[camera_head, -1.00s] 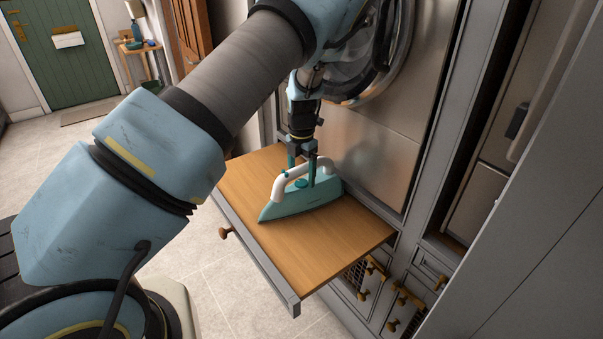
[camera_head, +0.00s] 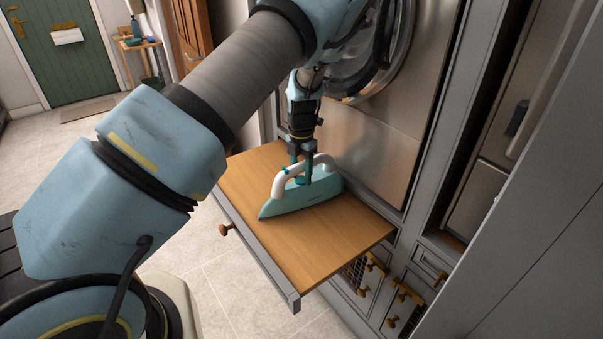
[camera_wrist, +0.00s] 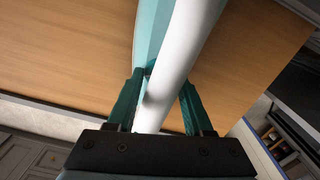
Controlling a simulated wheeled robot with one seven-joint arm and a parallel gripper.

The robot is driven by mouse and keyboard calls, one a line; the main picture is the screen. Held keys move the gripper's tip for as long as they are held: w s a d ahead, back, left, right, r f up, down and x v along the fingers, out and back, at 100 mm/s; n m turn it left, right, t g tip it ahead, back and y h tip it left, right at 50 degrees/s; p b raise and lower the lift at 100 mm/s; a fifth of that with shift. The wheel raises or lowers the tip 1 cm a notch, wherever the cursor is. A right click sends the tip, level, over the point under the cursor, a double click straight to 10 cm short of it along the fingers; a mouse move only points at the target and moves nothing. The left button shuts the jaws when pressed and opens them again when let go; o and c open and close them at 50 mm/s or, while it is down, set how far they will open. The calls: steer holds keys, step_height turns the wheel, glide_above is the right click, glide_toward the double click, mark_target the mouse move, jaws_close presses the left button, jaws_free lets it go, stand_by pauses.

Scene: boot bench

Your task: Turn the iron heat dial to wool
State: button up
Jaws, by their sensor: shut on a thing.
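The teal iron (camera_head: 300,198) with a white handle (camera_head: 279,185) rests on its soleplate on the wooden board, its tip toward the lower left. My gripper (camera_head: 304,178) points down, its fingers on both sides of the handle and reaching below it. It is shut on the heat dial (camera_head: 301,181), of which only a little shows under the handle. In the wrist view the white handle (camera_wrist: 178,70) runs between the teal fingers (camera_wrist: 162,85) and hides the dial. I cannot read the dial's marks or its setting.
The wooden pull-out board (camera_head: 335,238) has bare room in front and to the right of the iron. A steel appliance front (camera_head: 375,165) with a round door stands close behind. Drawers with wooden knobs (camera_head: 392,321) lie below right.

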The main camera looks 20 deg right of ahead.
jaws_close()
steer(key=m+b, duration=0.1)
steer(key=m, duration=0.3)
steer(key=shift+m, duration=0.4)
steer(key=o, duration=1.1)
jaws_free()
step_height(320, 180, up, 11)
steer(key=b, duration=0.2)
steer(key=shift+b, duration=0.35)
steer(key=shift+f, duration=0.1)
